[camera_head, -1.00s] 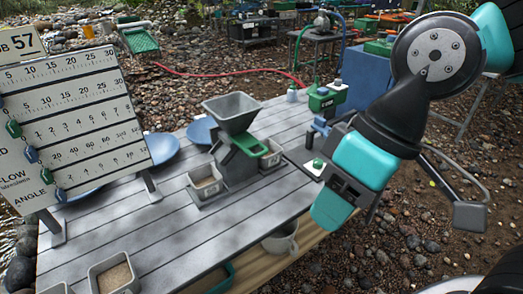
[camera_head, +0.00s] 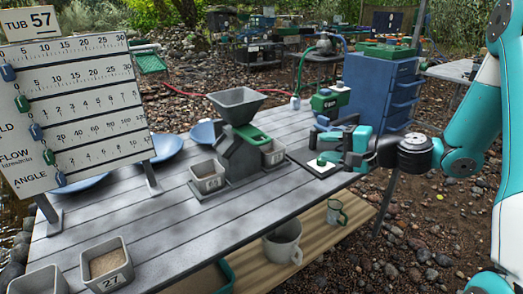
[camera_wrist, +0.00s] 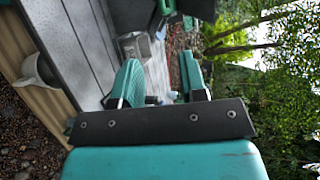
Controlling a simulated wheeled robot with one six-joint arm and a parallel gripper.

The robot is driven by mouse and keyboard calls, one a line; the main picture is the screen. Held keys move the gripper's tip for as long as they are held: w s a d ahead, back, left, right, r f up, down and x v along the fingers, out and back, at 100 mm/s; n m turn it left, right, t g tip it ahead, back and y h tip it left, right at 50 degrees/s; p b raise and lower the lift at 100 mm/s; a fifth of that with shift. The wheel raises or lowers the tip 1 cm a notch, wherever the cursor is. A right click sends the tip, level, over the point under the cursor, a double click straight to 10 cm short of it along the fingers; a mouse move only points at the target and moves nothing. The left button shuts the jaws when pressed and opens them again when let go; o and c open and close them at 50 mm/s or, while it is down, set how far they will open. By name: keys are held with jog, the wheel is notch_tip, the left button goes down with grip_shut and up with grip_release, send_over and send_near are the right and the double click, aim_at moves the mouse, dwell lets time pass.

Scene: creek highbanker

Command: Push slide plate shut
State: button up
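A grey hopper (camera_head: 237,104) stands on a dark splitter body on the slatted table. A green plate (camera_head: 250,136), which looks like the slide plate, sticks out to the right below the hopper. My gripper (camera_head: 322,143) is to the right of the plate, apart from it, with its fingers pointing left over the table's right end. In the wrist view my gripper (camera_wrist: 158,68) has its two teal fingers spread with nothing between them. A green piece (camera_wrist: 166,7) at the top of the wrist view may be the same plate; most of the hopper is cut off there.
Small grey bins (camera_head: 207,177) flank the splitter. A white pad with a green knob (camera_head: 320,163) lies below my gripper. A green box (camera_head: 328,101) and blue drawers (camera_head: 382,88) stand behind. A scale board (camera_head: 80,105) is at left. A mug (camera_head: 284,243) sits on the lower shelf.

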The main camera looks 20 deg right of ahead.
aim_at(267, 142)
jog(key=x, duration=0.6)
jog(key=p+x, duration=0.1)
jog(key=x, duration=0.5)
jog(key=p+x, duration=0.1)
jog(key=x, duration=0.5)
jog(key=shift+s+a+r, duration=0.1)
jog(key=shift+s+a, duration=0.15)
jog(key=shift+a, duration=0.15)
grip_shut()
jog(key=shift+d, duration=0.15)
